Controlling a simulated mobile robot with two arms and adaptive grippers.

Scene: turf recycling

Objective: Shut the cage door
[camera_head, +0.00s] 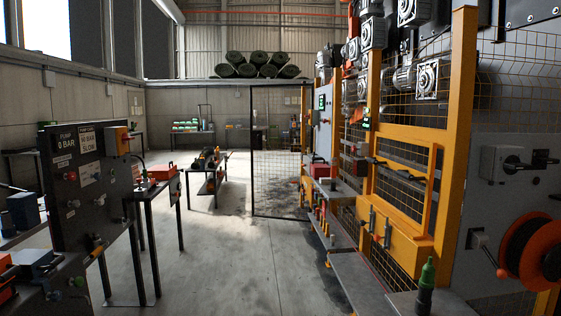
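A tall black-framed mesh panel (253,155) stands ahead, near the middle of the view. It looks like the cage door and juts out to the left from the far end of the yellow cage, across the floor. A yellow-framed mesh cage (457,140) runs along the right side. A smaller yellow framed panel (433,190) sits in its near side, with metal latches (387,232) below it. I cannot tell for certain which panel is the task's door. Neither of my grippers is in view.
A dark control panel (75,195) and a black-legged table (153,190) stand at left. A low bench (213,172) stands further back. A grey ledge (365,285), a green bottle (426,285) and an orange reel (536,228) are at right. The concrete aisle (225,260) between is clear.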

